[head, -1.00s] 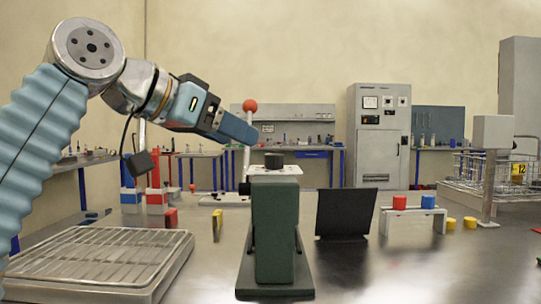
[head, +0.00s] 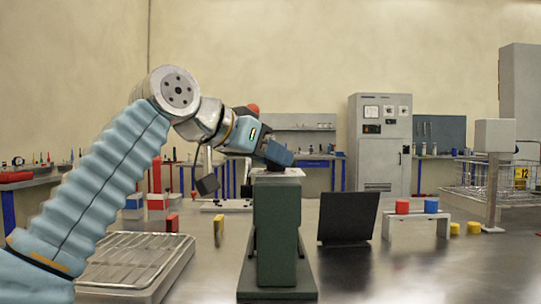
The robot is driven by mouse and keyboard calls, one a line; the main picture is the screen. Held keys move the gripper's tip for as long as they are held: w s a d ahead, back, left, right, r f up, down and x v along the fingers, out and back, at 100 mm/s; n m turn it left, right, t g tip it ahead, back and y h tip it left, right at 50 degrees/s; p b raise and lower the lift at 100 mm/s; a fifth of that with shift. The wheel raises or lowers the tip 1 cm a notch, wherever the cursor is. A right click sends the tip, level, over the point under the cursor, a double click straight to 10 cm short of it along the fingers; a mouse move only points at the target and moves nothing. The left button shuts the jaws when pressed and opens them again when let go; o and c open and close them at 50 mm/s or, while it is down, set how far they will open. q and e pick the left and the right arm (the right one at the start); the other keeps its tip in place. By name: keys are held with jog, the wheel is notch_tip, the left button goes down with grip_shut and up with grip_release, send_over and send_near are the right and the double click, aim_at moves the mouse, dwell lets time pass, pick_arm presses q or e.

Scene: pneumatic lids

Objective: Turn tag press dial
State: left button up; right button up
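The dark green press (head: 277,235) stands upright on its base at the middle of the bench. A pale plate (head: 290,172) lies across its top, where a black dial showed earlier. My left gripper (head: 278,154) reaches in from the left and points down at the top of the press, over the spot of the dial. The dial is now mostly hidden by the gripper. I cannot tell whether the fingers touch it or how far apart they are. The press lever's red ball (head: 252,108) shows behind my arm. My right gripper is not in view.
A metal rack tray (head: 135,262) lies at the left front. A black panel (head: 347,217) stands right of the press. A small stand (head: 415,224) bears red and blue caps, with yellow caps beside it. A wire basket (head: 490,180) is at the far right. The right front bench is clear.

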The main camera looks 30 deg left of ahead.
pick_arm(q)
jog(key=c, duration=0.6)
jog(key=shift+o, duration=0.2)
jog(key=shift+a+r+m+g+h+p, duration=0.1)
jog(key=shift+m+g+h+p, duration=0.1)
jog(key=shift+m+h+p, duration=0.35)
jog(key=shift+a+r+m+g+h+p, duration=0.1)
jog(key=shift+m+g+h+p, duration=0.1)
jog(key=shift+m+h+p, duration=0.3)
jog(key=shift+f+m+g+h, duration=0.2)
jog(key=shift+m+g+h, duration=0.1)
jog(key=shift+m+h, duration=0.25)
jog(key=o, duration=1)
jog(key=shift+o, duration=0.2)
